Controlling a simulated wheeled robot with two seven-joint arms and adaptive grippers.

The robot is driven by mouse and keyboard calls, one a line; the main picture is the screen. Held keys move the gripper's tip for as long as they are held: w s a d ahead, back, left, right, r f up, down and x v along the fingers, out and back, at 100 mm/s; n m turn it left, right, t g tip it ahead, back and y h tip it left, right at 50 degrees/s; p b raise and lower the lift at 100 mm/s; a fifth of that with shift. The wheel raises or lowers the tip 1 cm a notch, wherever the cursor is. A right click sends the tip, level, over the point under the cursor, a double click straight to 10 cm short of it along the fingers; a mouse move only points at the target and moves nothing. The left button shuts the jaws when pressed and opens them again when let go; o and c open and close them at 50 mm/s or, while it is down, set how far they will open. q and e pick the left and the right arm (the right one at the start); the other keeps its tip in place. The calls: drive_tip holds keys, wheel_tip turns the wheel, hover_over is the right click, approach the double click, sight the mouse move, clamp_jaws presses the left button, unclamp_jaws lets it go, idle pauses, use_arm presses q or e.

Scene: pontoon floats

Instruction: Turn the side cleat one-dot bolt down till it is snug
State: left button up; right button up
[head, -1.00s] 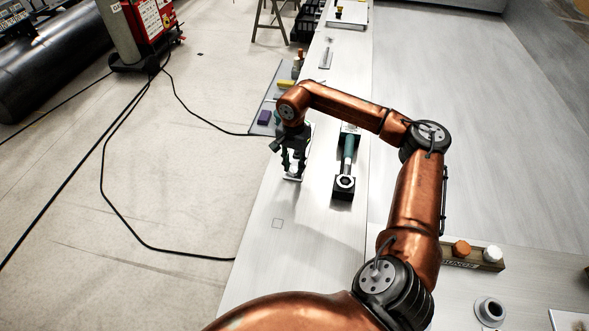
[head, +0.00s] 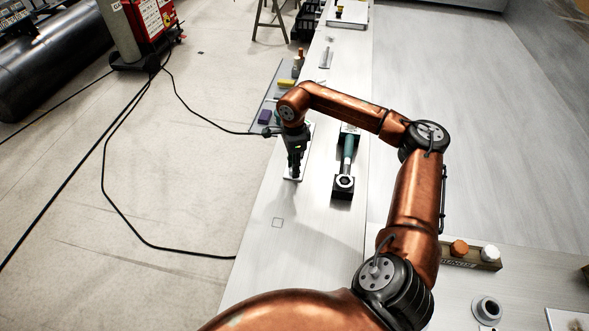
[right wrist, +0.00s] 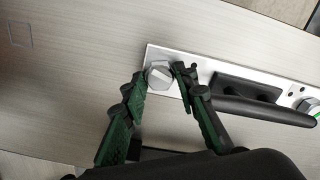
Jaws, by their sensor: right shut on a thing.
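The side cleat is a pale plate (right wrist: 205,66) with a black horn (right wrist: 262,98) in the right wrist view. A grey hex bolt head (right wrist: 158,77) stands at the plate's near left end. My right gripper (right wrist: 160,73) is shut on this bolt head, one fingertip on each side. A second bolt (right wrist: 311,105), with some green by it, shows at the plate's far right end. In the head view my right gripper (head: 294,170) points down at the plate and hides the bolt. My left gripper is not in view.
A green-handled tool with a ring end (head: 346,160) sits on a black holder just right of the gripper. A grey mat with a purple block (head: 264,117) and a yellow block (head: 286,83) lies behind. The bench in front is clear.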

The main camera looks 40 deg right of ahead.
drive_tip(key=m, duration=0.6)
drive_tip(key=shift+m+p, duration=0.3)
drive_tip(key=shift+p, duration=0.1)
drive_tip(key=m, duration=0.5)
drive_tip(key=shift+p, duration=0.3)
drive_tip(key=o, duration=0.9)
drive_tip(key=shift+m, duration=0.4)
drive_tip(key=shift+r+p, duration=1.85)
drive_tip(key=shift+r, duration=1.15)
